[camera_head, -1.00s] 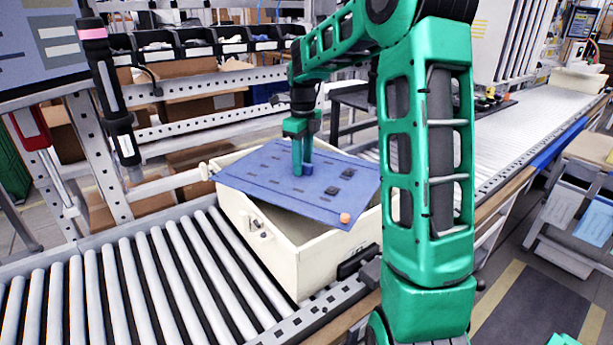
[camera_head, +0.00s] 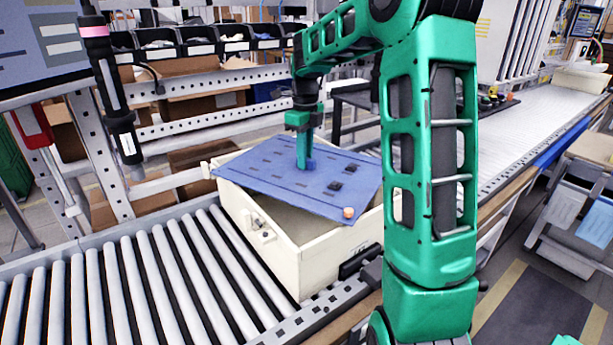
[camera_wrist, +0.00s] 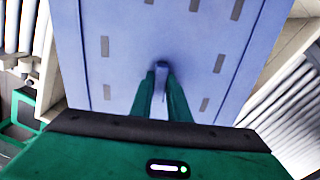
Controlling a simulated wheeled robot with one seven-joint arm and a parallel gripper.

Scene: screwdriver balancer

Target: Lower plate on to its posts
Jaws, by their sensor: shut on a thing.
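The blue plate (camera_head: 262,181) lies over the open top of the cream box (camera_head: 310,262), turned at an angle to its walls. Its front right corner overhangs the box front, and part of the opening shows below its edge. An orange round piece (camera_head: 348,212) is at that corner. My gripper (camera_head: 305,166) is shut on a small blue knob near the plate's middle. In the wrist view, the fingers (camera_wrist: 161,95) close around the knob on the slotted plate (camera_wrist: 125,60). The posts are not visible under the plate. I cannot tell whether the plate touches the box rim.
The box stands on a roller conveyor (camera_head: 150,285). A black and pink screwdriver (camera_head: 112,95) hangs at the left beside a metal frame. Black bins (camera_head: 200,42) line the back. The rollers left of the box are clear.

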